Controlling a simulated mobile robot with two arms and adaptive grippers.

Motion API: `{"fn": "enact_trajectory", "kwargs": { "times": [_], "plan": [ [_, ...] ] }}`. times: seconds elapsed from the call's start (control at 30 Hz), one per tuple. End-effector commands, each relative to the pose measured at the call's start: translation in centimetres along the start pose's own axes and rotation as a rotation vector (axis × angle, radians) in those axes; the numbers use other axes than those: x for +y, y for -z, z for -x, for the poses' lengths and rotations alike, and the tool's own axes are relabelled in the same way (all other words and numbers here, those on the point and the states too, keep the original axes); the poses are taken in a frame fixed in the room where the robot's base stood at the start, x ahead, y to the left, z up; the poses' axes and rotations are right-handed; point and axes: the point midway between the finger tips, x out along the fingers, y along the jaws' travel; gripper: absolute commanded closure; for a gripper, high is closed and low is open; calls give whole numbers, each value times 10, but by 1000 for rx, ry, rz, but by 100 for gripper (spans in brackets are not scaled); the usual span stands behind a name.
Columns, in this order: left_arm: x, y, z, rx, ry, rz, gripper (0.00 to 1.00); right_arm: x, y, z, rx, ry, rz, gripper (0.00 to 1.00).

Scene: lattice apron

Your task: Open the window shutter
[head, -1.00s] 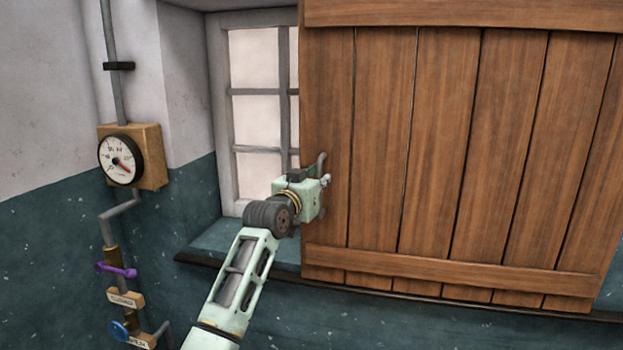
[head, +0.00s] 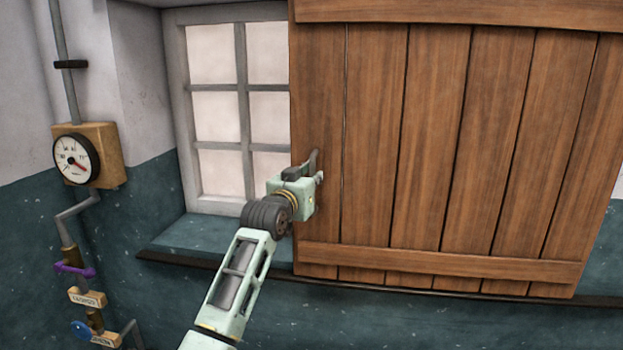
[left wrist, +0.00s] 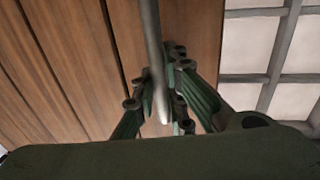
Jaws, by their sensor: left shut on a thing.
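The wooden window shutter (head: 430,150) is a large panel of brown vertical planks with cross battens. It covers the right part of the window (head: 225,110), whose left panes show uncovered. A grey metal handle (head: 315,160) stands near the shutter's left edge. My left gripper (head: 316,180) is at that edge, shut on the handle. In the left wrist view the handle (left wrist: 153,60) runs down between the gripper's fingers (left wrist: 165,95), with the shutter planks (left wrist: 60,60) behind. My right gripper is not in view.
On the left wall are a round gauge (head: 73,160) on a wooden block, pipes, a purple lever (head: 75,269) and a blue knob (head: 80,329). A dark-edged sill (head: 190,240) runs below the window.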

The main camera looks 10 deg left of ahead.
Motion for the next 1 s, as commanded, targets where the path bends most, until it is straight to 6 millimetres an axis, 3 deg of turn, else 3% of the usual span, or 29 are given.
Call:
{"fn": "enact_trajectory", "kwargs": {
  "times": [0.23,0.63,0.77,1.0],
  "plan": [
    [1,-1,0,0,-2,1,69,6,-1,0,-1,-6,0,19],
    [0,0,4,0,-1,1,69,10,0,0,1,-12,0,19],
    [0,-1,14,1,-1,0,69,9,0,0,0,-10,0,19],
    [0,-1,50,1,-1,1,69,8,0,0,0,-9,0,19]
  ]
}}
